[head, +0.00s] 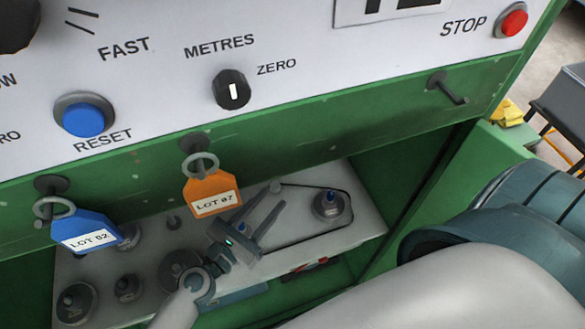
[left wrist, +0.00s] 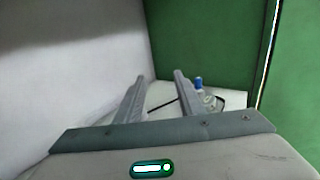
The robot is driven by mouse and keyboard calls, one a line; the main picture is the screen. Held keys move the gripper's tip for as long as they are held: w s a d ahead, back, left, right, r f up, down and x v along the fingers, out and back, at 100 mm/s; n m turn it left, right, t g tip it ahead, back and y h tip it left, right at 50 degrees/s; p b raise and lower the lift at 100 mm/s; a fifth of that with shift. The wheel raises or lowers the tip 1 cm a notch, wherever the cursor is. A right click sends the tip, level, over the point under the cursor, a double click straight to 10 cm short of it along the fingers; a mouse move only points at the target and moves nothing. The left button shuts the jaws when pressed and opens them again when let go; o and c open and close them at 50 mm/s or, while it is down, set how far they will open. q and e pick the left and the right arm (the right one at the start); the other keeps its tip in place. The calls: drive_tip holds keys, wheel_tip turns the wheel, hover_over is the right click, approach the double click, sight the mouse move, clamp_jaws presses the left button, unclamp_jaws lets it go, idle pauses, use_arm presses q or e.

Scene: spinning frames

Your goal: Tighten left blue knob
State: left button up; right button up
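A blue knob (head: 242,228) shows as a small blue patch among my left gripper's fingers in the head view, mostly hidden by the gripper. A second blue knob (head: 331,196) stands on a round metal base to the right on the pale shelf plate. My left gripper (head: 278,197) is over the plate, its two fingers apart and nothing seen held. In the left wrist view the open fingers (left wrist: 158,77) point ahead, and one blue knob (left wrist: 198,83) stands just right of the right finger; which knob it is I cannot tell. My right gripper is out of view.
The pale plate (head: 365,215) sits in a green machine recess, with several round metal parts (head: 75,302) at left. An orange tag (head: 212,193) and a blue tag (head: 86,232) hang in front. Above are a blue reset button (head: 84,119) and a red stop button (head: 514,22).

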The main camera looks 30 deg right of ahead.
use_arm(q)
drive_tip(key=s+d+r+p, duration=0.4)
drive_tip(key=shift+s+d, duration=0.2)
drive_tip(key=shift+s, duration=0.15)
drive_tip(key=shift+f, duration=0.1)
idle(0.3)
